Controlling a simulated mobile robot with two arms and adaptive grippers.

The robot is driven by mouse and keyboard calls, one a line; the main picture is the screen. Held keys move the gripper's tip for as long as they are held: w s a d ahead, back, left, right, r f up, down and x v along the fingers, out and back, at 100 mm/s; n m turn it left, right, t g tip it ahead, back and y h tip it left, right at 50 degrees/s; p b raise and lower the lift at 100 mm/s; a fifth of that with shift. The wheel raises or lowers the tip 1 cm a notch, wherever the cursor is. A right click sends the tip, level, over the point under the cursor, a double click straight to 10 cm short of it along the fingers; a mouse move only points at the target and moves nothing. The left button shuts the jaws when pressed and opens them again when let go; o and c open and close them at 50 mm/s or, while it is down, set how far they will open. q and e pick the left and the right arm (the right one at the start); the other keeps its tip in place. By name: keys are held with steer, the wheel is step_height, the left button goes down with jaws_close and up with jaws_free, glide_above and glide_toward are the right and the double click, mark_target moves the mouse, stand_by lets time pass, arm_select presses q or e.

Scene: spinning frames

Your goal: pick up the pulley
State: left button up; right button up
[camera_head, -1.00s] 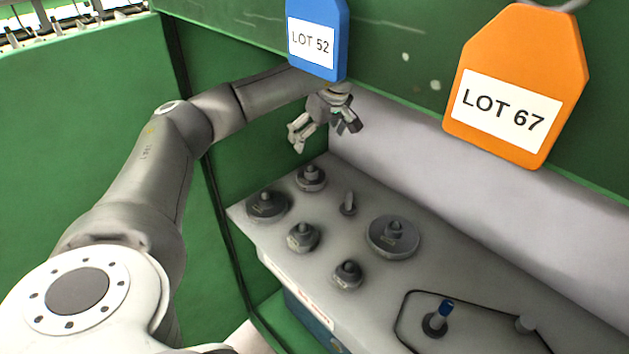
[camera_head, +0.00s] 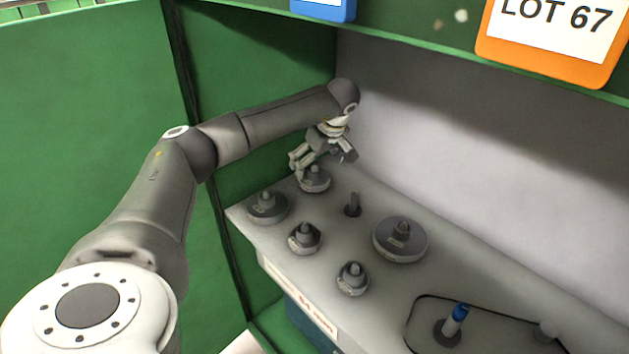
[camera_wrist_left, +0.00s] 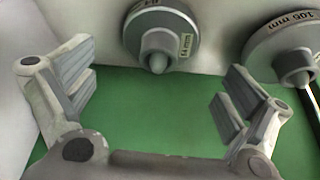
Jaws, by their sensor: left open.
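Several grey pulleys stand on the shelf. The one nearest my left gripper (camera_head: 324,160) is the far pulley (camera_head: 314,180), right under the fingers and partly hidden by them. In the left wrist view my gripper (camera_wrist_left: 160,78) is open and empty. There a round pulley with a mm label (camera_wrist_left: 160,32) lies ahead, between and beyond the fingers, apart from them. A pulley marked 105 mm (camera_wrist_left: 288,55) shows at the right edge of that view. In the head view other pulleys stand at the left (camera_head: 267,206), front (camera_head: 304,238), lower middle (camera_head: 352,280) and right (camera_head: 400,240).
A bare peg (camera_head: 353,206) stands between the pulleys. A blue-tipped peg (camera_head: 456,322) rises from an outlined area at the lower right. A green wall (camera_head: 262,150) is close on the left, a pale back wall (camera_head: 440,130) behind. Lot tags (camera_head: 550,35) hang above.

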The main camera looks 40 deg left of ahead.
mark_target(316, 168)
arm_select(q)
steer(key=x, duration=0.5)
steer(key=shift+w+d+f+b, duration=0.1)
steer(key=shift+f+b, duration=0.05)
steer(key=shift+b, duration=0.25)
arm_select(e)
steer(key=r, duration=0.1)
steer(key=w+r, duration=0.1)
steer(key=shift+r, duration=0.35)
arm_select(q)
steer(key=shift+c, duration=0.2)
steer(key=c, duration=1.2)
arm_select(e)
steer(key=shift+w, duration=0.1)
